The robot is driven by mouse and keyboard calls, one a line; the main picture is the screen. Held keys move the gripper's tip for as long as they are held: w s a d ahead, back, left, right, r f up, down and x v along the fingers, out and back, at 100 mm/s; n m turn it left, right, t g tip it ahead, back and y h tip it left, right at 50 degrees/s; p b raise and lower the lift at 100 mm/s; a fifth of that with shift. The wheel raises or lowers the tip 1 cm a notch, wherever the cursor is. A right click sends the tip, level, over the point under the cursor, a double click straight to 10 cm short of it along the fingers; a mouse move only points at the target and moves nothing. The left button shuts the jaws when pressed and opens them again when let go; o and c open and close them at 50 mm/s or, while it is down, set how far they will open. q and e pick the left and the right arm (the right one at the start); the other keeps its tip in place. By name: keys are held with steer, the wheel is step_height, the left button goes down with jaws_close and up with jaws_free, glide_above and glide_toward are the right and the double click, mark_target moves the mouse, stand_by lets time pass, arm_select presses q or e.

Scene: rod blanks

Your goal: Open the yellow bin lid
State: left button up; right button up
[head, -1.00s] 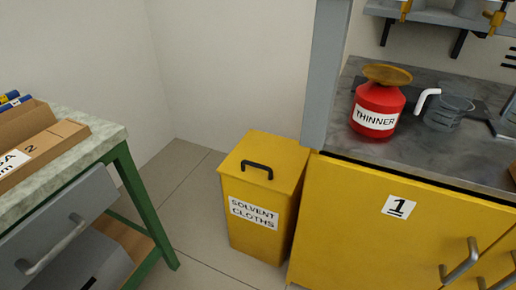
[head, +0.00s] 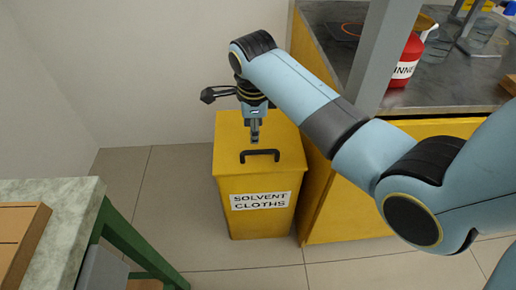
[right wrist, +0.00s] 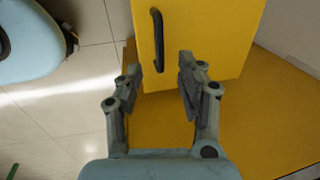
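The yellow bin (head: 236,215) labelled "SOLVENT CLOTHS" stands on the floor beside the yellow cabinet. Its flat lid (head: 228,150) is shut and has a black bar handle (head: 260,154) near the front edge. My right gripper (head: 255,137) is above the lid, just behind the handle in the head view. In the right wrist view, my right gripper (right wrist: 160,66) has its two fingers apart with nothing between them. The handle (right wrist: 157,35) lies ahead of the fingertips there, with the lid (right wrist: 205,35) around it. My left gripper is not in view.
The yellow cabinet (head: 320,215) with a grey worktop stands close to the bin's right. A grey post (head: 385,50) rises at its edge. A green-legged workbench (head: 70,205) stands at left. Floor is free between bench and bin.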

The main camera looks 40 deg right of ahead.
mark_target(254, 151)
steer(key=f+b, duration=0.1)
steer(key=f, duration=0.2)
steer(key=w+f+b, duration=0.1)
steer(key=f, duration=0.2)
steer(key=d+f+b, duration=0.1)
steer(key=f, duration=0.2)
steer(key=shift+w+f, duration=0.1)
steer(key=shift+w, duration=0.05)
steer(key=shift+w+f, duration=0.1)
steer(key=shift+f, duration=0.15)
steer(key=shift+c, duration=0.4)
jaws_close()
